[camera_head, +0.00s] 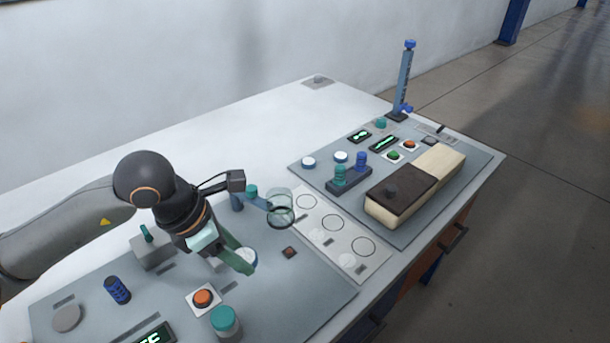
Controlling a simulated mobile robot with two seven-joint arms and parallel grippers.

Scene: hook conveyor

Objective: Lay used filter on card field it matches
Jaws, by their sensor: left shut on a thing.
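My left gripper (240,263), with green fingers, comes in from the left and points down over the near grey panel. It is shut on a small whitish round piece (248,256), which looks like the used filter; its face is partly hidden by the fingers. The white card (345,232) lies right of the gripper, between the two grey panels. It carries a row of circle-outlined fields (332,222) with small pale marks beside them; the field shades are too faint to compare. The held piece is apart from the card. My right gripper is not in view.
A clear cup in a holder (280,207) stands at the card's left edge. The near panel has an orange button (203,298) and a teal-capped jar (225,320). The far panel holds a brown-and-cream block (402,190), teal and blue bottles, and a blue column (404,80).

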